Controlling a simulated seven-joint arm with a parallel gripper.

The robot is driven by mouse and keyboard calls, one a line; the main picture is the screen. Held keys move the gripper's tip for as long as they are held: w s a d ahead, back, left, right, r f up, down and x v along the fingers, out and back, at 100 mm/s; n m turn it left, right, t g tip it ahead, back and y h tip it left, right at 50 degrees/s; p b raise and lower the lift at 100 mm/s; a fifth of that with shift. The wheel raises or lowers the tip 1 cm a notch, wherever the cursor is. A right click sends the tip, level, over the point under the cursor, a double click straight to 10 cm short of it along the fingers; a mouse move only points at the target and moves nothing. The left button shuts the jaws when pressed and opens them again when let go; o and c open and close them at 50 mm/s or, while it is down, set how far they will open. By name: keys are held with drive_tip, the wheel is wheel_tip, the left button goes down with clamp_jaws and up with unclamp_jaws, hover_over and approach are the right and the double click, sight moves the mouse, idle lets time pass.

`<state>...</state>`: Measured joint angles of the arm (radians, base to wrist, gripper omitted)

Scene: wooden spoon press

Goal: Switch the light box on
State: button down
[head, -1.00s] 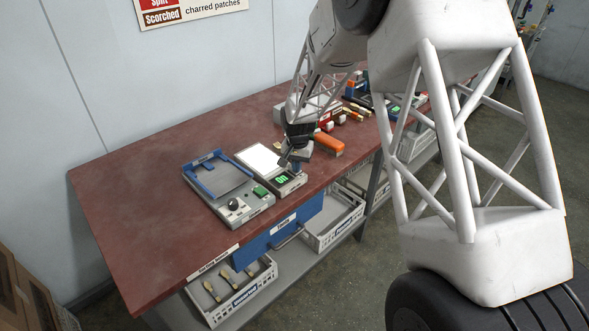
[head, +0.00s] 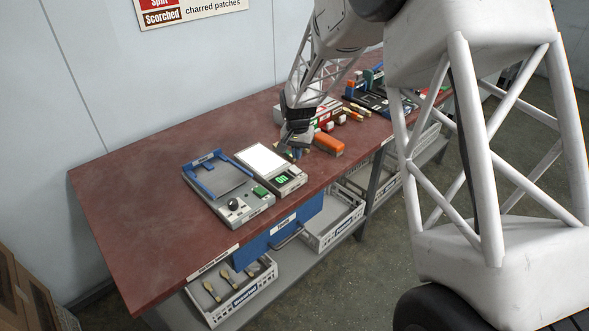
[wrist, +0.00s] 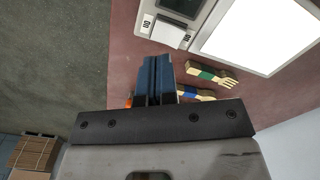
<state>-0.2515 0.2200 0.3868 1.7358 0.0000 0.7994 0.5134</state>
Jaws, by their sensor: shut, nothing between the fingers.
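The light box (head: 262,160) lies on the red-brown bench, its panel bright white and a green display (head: 281,180) lit at its front end, seeming to read ON. In the wrist view the light box (wrist: 262,32) is at the upper right, with a pale rocker switch (wrist: 170,31) at its near end. My gripper (head: 291,152) is beside the right edge of the light box, a little above the bench. In the wrist view its blue fingers (wrist: 157,75) are together and empty, apart from the switch.
Wooden utensils with green (wrist: 212,76) and blue (wrist: 194,93) bands lie beside the light box. A grey device with a blue frame (head: 202,170) stands left of it. An orange block (head: 328,144) lies to the right. The bench's left end is clear.

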drive_tip(key=shift+r, duration=0.7)
drive_tip(key=shift+s+d+r, duration=0.15)
drive_tip(key=shift+r, duration=0.05)
drive_tip(key=s+d+r+n+t, duration=0.1)
drive_tip(key=s+d+r, duration=0.5)
drive_tip(key=s+r, duration=0.3)
drive_tip(key=s+d+r, duration=0.6)
drive_tip(key=s+r, duration=0.2)
drive_tip(key=s, duration=0.2)
drive_tip(key=s+d+r+n, duration=0.1)
drive_tip(key=s+d, duration=0.3)
drive_tip(key=s, duration=0.9)
drive_tip(key=s+d+r+t, duration=0.1)
drive_tip(key=s+d, duration=0.2)
drive_tip(key=s, duration=1.1)
drive_tip(key=shift+s+d+r+n+t, duration=0.25)
drive_tip(key=shift+d+n+t, duration=0.05)
drive_tip(key=shift+d+n, duration=0.1)
